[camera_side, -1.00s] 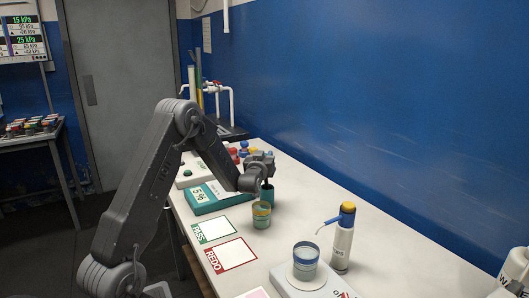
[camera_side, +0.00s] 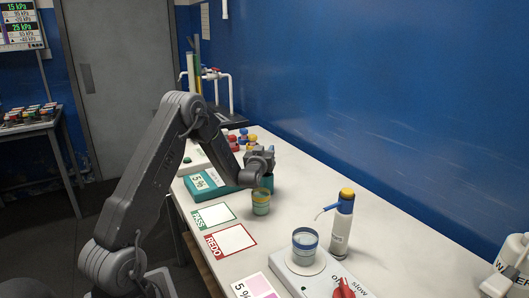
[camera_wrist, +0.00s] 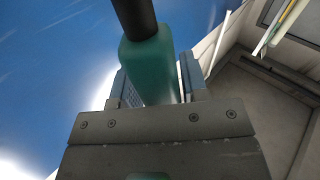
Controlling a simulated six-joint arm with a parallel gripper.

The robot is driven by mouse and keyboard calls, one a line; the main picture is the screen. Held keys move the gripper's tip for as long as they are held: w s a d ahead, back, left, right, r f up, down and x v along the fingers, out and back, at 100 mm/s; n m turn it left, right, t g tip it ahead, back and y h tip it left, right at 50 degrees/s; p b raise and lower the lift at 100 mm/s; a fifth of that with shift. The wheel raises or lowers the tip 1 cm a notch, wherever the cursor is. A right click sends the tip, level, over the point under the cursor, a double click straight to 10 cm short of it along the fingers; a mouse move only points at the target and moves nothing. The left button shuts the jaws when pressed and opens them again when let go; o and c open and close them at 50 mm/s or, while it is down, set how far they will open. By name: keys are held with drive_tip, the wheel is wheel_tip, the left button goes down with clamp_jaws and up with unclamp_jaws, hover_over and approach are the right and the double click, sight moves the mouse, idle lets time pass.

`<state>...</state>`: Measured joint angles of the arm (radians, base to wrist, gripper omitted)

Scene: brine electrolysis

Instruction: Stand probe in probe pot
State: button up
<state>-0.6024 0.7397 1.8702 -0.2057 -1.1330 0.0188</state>
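The probe (camera_wrist: 150,65) has a teal handle and a black rod; the wrist view shows the handle between the two fingers. My gripper (camera_wrist: 153,85) appears shut on that handle. The pot does not show clearly in the wrist view.
PASS (camera_side: 214,217) and REDO (camera_side: 230,242) cards lie nearer. A wash bottle (camera_side: 342,225) and a stirrer with a beaker (camera_side: 305,243) stand at the front.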

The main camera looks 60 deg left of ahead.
drive_tip(key=shift+o, duration=1.4)
drive_tip(key=r, duration=0.3)
drive_tip(key=s+r, duration=0.1)
drive_tip(key=r, duration=0.1)
drive_tip(key=shift+a, duration=0.3)
drive_tip(key=s+a+r, duration=0.4)
drive_tip(key=s+r, duration=0.2)
drive_tip(key=s, duration=0.3)
drive_tip(key=shift+s+a, duration=0.25)
